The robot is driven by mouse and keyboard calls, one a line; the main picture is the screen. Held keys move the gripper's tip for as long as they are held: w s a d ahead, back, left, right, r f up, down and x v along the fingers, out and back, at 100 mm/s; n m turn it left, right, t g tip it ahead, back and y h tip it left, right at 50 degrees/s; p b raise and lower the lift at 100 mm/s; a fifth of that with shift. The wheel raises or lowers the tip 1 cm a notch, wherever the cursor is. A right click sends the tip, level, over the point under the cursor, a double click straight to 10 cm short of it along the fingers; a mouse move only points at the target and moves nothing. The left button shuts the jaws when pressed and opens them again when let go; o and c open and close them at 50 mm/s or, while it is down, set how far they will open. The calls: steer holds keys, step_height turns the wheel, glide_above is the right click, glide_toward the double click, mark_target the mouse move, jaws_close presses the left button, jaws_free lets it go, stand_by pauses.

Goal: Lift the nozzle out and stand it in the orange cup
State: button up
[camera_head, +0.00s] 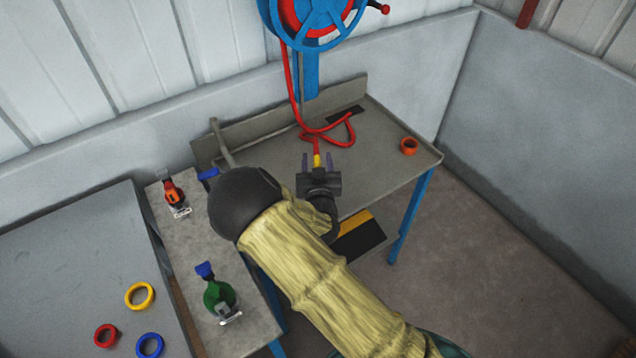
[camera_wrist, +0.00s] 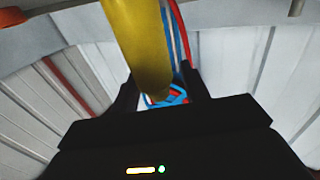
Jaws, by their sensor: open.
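The nozzle (camera_head: 317,159) is a yellow piece at the end of a red hose, at the middle of the grey bench in the head view. In the wrist view, a large yellow cylinder (camera_wrist: 137,45), the nozzle, stretches up between the dark fingers. My gripper (camera_head: 317,164) is open, with one finger on each side of the nozzle. I cannot tell whether either finger touches it. The orange cup (camera_head: 409,146) is small and round and stands at the right end of the bench. The nozzle's lower end is hidden by my gripper.
The red hose (camera_head: 335,130) loops over the bench (camera_head: 375,170) and rises to a blue reel (camera_head: 318,22) on the wall. A green bottle (camera_head: 219,297) and a red-orange tool (camera_head: 173,192) stand on the left bench. The bench between nozzle and cup looks clear.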

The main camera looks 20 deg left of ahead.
steer(key=shift+c, duration=0.3)
jaws_close()
steer(key=shift+r, duration=0.1)
step_height(320, 180, up, 10)
steer(key=shift+f+b, duration=0.1)
steer(key=shift+b, duration=0.4)
stand_by(0.3)
